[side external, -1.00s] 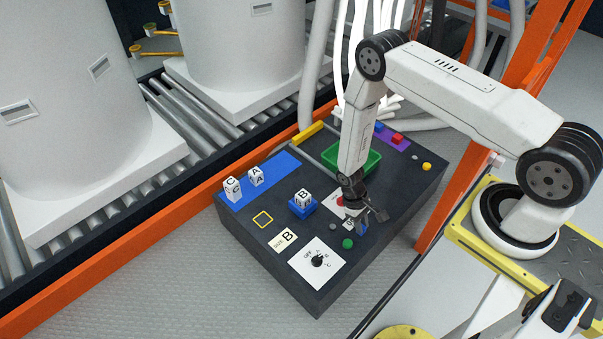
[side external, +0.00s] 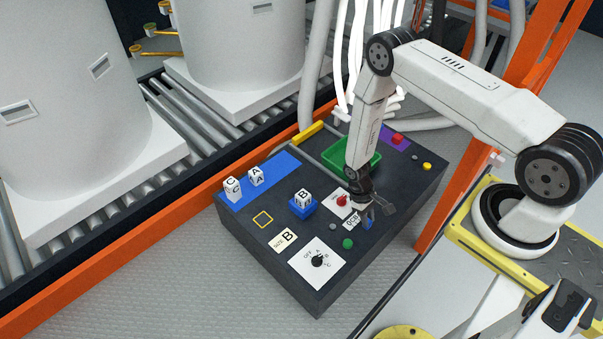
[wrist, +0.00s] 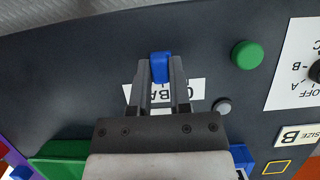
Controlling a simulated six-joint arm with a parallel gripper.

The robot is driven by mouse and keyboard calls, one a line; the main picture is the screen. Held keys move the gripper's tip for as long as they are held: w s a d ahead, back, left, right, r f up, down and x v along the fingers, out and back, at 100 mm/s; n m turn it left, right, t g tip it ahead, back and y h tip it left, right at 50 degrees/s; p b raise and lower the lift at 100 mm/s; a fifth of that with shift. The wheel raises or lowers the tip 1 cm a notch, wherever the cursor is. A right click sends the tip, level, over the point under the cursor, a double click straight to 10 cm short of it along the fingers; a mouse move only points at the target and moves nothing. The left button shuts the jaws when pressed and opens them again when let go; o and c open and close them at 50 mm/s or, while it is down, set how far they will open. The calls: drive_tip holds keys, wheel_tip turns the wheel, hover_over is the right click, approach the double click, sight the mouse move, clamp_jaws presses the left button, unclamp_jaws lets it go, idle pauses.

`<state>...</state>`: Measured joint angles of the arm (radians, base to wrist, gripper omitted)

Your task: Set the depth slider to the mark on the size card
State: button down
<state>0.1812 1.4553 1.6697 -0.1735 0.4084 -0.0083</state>
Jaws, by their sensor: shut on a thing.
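The blue depth slider handle (wrist: 161,66) stands between my fingertips in the wrist view. My gripper (wrist: 161,72) is shut on it. The white scale card (wrist: 196,90) lies beside the handle, its letters partly covered by my fingers, so I cannot tell which letter the handle lines up with. In the side external view the slider (side external: 368,223) shows just below my gripper (side external: 374,211). The cream size card (side external: 285,240) reads SIZE B and lies on the dark console; it also shows in the wrist view (wrist: 298,136).
A green button (side external: 348,244), a grey button (side external: 333,227) and a dial (side external: 318,260) on a white plate sit close by. A red button (side external: 342,201) and a green tray (side external: 352,160) lie behind. Block B (side external: 303,198) stands on a blue pad to the left.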

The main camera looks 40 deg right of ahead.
drive_tip(key=shift+d, duration=0.15)
drive_tip(key=c, duration=0.6)
unclamp_jaws()
drive_tip(key=shift+o, duration=0.2)
drive_tip(key=shift+r, duration=0.1)
drive_tip(key=v, duration=0.7)
drive_tip(key=shift+w+r, duration=0.2)
drive_tip(key=shift+r, duration=0.1)
wheel_tip(320, 180, up, 17)
drive_tip(key=t, duration=0.3)
hover_over(358, 219)
drive_tip(key=w+a, duration=0.3)
drive_tip(key=s+a+r+t, duration=0.1)
drive_tip(key=s+r+t, duration=0.1)
drive_tip(key=r, duration=0.4)
drive_tip(key=s+a+r+t, duration=0.2)
drive_tip(key=s+r, duration=0.2)
drive_tip(key=r, duration=0.3)
drive_tip(key=shift+a, duration=0.3)
